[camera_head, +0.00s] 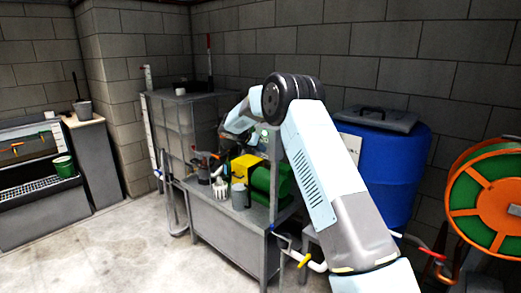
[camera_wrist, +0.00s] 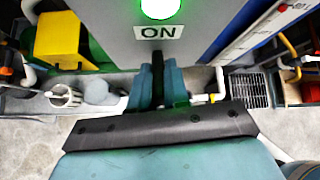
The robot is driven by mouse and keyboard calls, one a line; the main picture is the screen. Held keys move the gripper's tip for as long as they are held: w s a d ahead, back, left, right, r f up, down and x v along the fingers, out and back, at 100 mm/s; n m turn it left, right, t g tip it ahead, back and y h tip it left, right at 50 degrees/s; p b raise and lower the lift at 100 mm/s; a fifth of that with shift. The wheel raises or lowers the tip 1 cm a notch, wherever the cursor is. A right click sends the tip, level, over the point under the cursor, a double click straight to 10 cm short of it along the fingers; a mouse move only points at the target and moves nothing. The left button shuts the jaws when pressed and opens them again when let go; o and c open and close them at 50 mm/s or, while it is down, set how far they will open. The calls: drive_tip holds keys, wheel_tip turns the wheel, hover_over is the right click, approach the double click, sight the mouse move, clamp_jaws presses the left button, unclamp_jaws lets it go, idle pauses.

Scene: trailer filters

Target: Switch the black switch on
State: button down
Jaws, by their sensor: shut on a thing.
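The grey panel (camera_wrist: 200,50) fills the upper middle of the wrist view. It carries a lit green lamp (camera_wrist: 160,6) with an "ON" label (camera_wrist: 158,32) below it. My gripper (camera_wrist: 157,82) is just under the label, its blue-grey fingers closed around a narrow black upright piece, the black switch (camera_wrist: 157,62). The fingers hide most of the switch. In the head view, the green lamp (camera_head: 264,134) glows beside my arm; my arm hides the switch and fingertips there.
A metal bench (camera_head: 230,222) carries a yellow box (camera_head: 243,167), a green machine (camera_head: 272,180) and a grey cup (camera_head: 239,196). A blue barrel (camera_head: 397,165) and an orange hose reel (camera_head: 487,200) stand at right. The concrete floor (camera_head: 130,240) at left is clear.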

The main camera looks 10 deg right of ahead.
drive_tip(key=c, duration=1.5)
unclamp_jaws()
drive_tip(key=shift+w+a+r, duration=0.2)
drive_tip(key=shift+r, duration=0.05)
drive_tip(key=o, duration=0.4)
drive_tip(key=shift+s+d+f, duration=0.1)
drive_tip(key=shift+d+f, duration=0.05)
drive_tip(key=shift+f, duration=0.05)
drive_tip(key=v, duration=1.3)
drive_tip(key=shift+s+a+r, duration=0.15)
drive_tip(key=shift+s+a, duration=0.1)
drive_tip(key=shift+a, duration=0.05)
